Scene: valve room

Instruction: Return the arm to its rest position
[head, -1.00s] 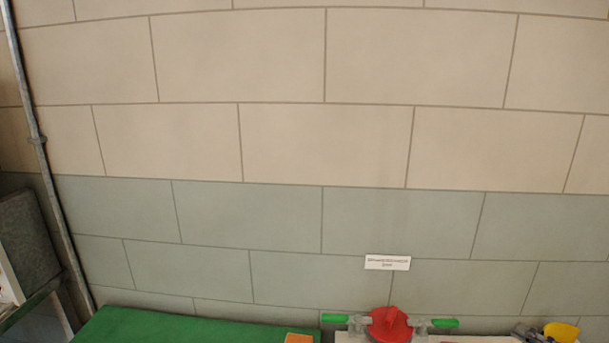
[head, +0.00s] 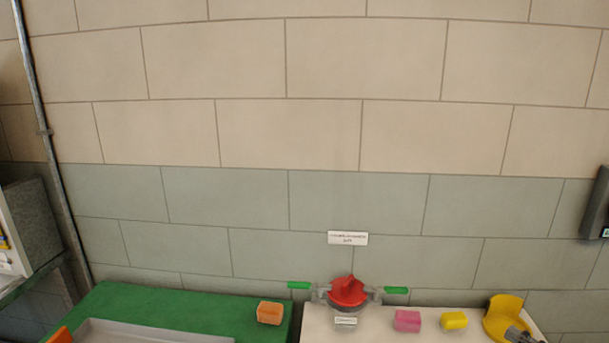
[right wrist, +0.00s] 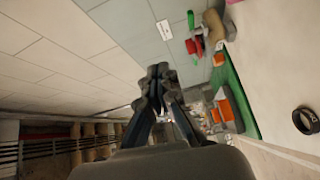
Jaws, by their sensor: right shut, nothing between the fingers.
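My right gripper (right wrist: 158,75) is shut with nothing between its fingers in the right wrist view. In the head view a small grey part of it (head: 520,335) shows at the bottom edge, in front of the yellow part. The rest of the right arm is out of the picture there. My left gripper is not in view.
A red valve (head: 347,291) with green handles stands at the wall. Pink (head: 407,321) and yellow (head: 454,320) blocks and a curved yellow part (head: 503,315) are on the white top (head: 385,335). An orange block (head: 270,313) and grey tray (head: 150,331) are on the green top (head: 200,302).

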